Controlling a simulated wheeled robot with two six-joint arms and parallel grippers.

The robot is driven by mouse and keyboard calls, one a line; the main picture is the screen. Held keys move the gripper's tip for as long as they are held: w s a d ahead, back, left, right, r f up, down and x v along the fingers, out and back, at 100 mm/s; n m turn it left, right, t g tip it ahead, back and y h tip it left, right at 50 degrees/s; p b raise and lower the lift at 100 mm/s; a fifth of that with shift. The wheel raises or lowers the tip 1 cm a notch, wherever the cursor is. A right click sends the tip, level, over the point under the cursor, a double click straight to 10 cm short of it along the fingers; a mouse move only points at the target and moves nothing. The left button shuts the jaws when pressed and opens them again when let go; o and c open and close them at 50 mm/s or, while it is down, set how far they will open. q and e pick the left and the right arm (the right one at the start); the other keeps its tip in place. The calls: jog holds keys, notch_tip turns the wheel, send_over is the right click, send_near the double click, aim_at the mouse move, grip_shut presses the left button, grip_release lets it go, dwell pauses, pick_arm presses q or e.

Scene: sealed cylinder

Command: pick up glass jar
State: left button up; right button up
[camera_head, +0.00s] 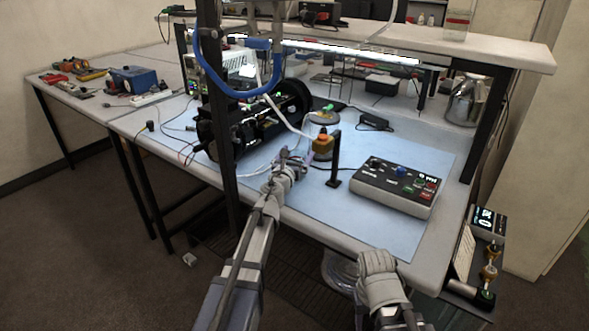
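A clear, see-through vessel (309,126) that looks like the glass jar stands on the blue mat near the middle of the bench. A yellow-orange piece (322,146) shows at its lower part; I cannot tell whether it is inside or in front. My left gripper (287,163) reaches over the front of the mat, just left of and nearer than the vessel. It is small and cluttered by wires, so its opening is unclear.
A black upright post (335,160) stands right of the vessel. A control box (396,185) with knobs sits on the mat (400,236) at right. Black equipment with wires (245,130) stands left.

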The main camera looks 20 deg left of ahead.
pick_arm(q)
jog(key=c, duration=1.3)
notch_tip(320, 180, up, 10)
jog(key=p, duration=1)
